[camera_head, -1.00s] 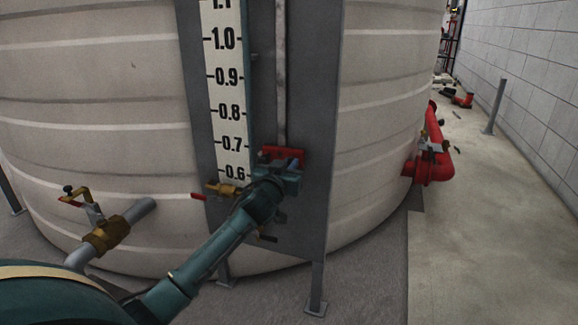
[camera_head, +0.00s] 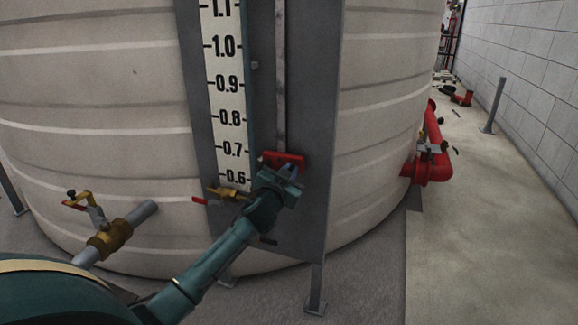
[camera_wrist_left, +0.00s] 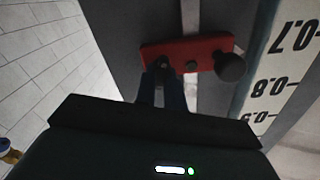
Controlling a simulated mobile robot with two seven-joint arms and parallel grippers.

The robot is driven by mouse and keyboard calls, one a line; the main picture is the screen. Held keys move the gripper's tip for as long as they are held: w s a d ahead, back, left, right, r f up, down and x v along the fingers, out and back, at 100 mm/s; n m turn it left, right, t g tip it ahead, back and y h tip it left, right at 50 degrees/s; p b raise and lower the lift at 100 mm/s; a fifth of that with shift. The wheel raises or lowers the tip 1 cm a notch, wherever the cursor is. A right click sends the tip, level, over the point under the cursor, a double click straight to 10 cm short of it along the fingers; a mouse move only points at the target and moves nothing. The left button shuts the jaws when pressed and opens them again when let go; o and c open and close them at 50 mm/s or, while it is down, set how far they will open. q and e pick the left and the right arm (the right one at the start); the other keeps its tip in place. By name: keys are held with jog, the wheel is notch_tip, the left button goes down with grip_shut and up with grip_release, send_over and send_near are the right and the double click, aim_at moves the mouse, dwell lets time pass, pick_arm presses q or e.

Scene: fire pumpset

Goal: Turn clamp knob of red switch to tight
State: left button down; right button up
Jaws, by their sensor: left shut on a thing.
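The red switch (camera_head: 284,158) is a small red block on the grey upright panel, beside the white level scale. It also shows in the left wrist view (camera_wrist_left: 207,50), with a dark round knob (camera_wrist_left: 231,67) at its right end. My left gripper (camera_head: 289,171) is at the switch, just below the red block in the head view. In the left wrist view its fingers (camera_wrist_left: 165,82) are shut on a small dark clamp knob (camera_wrist_left: 160,73) at the block's lower edge. The fingers hide much of that knob. My right gripper is not in view.
The panel (camera_head: 300,215) stands before a large ribbed tank (camera_head: 95,85). A brass valve with a red handle (camera_head: 228,194) is close to my left wrist. Another brass valve (camera_head: 108,238) is at lower left. Open floor (camera_head: 480,240) and a red pipe (camera_head: 438,160) are at right.

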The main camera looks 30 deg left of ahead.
pick_arm(q)
jog(key=m+p, duration=0.1)
jog(key=m, duration=0.1)
jog(key=shift+r+m, duration=0.1)
jog(key=shift+m, duration=0.3)
jog(key=shift+m+p, duration=0.4)
jog(key=shift+m, duration=0.5)
jog(key=m+p, duration=0.1)
jog(key=m, duration=0.4)
jog(key=m+p, duration=0.1)
jog(key=m, duration=0.2)
jog(key=shift+d+f+m+p, duration=0.1)
jog(key=shift+f+m+p, duration=0.15)
jog(key=shift+m+p, duration=0.05)
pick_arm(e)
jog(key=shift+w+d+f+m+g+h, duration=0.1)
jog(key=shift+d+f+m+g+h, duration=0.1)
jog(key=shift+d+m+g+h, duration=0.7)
pick_arm(q)
jog(key=shift+m, duration=0.3)
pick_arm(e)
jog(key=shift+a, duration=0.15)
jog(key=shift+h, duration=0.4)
pick_arm(q)
jog(key=c, duration=1.5)
grip_release()
